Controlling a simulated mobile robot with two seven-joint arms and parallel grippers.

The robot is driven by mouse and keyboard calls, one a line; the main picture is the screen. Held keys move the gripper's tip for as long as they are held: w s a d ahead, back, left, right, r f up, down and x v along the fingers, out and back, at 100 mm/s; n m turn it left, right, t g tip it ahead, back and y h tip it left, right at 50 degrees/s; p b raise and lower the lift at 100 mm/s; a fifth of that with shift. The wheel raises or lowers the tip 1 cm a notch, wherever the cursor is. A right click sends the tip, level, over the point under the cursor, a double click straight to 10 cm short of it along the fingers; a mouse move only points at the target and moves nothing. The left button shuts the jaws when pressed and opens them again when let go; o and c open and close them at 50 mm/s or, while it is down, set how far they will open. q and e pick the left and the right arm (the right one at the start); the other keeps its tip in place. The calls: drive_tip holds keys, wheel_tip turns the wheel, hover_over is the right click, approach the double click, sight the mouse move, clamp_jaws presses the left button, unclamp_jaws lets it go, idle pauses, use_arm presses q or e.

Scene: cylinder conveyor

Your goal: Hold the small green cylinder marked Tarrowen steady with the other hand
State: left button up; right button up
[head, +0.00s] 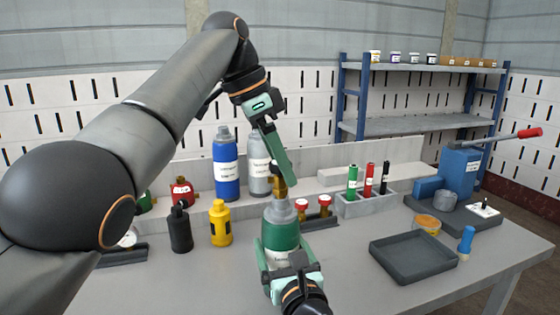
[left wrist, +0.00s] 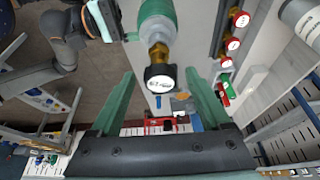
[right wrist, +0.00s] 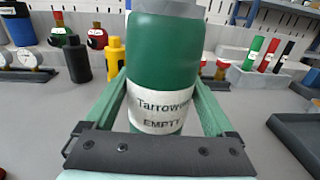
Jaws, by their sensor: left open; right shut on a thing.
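The small green cylinder (head: 281,238) has a grey shoulder, a brass valve and a white label reading "Tarrowen EMPTY" in the right wrist view (right wrist: 162,75). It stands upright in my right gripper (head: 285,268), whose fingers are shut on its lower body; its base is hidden. My left gripper (head: 277,170) is open above it, fingers pointing down at the valve. In the left wrist view, the cylinder (left wrist: 157,14) and its valve's white-topped dark knob (left wrist: 161,79) show between the spread fingers. I see no clear contact there.
Behind stand a blue cylinder (head: 226,165), a grey cylinder (head: 259,160), a black bottle (head: 180,230) and a yellow one (head: 220,224). Red-topped brass valves (head: 324,205) sit close behind the green cylinder. To the right are a marker holder (head: 365,205) and an empty dark tray (head: 413,258).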

sight(272, 162)
use_arm(q)
drive_tip(key=r+n, duration=0.1)
drive_tip(key=r, duration=0.1)
drive_tip(key=a+r+n+t, duration=0.1)
drive_tip(key=r+n, duration=0.1)
drive_tip(key=r, duration=0.1)
drive_tip(key=shift+a+t, duration=0.15)
drive_tip(key=shift+t, duration=0.15)
drive_tip(key=shift+s+r+n+t+y, duration=0.7)
drive_tip(key=shift+s+r+n+y, duration=1.05)
drive_tip(key=shift+n, duration=2.75)
drive_tip(key=shift+h, duration=0.25)
drive_tip(key=x, duration=1.2)
drive_tip(key=shift+s+f, duration=0.2)
drive_tip(key=shift+s, duration=0.2)
clamp_jaws()
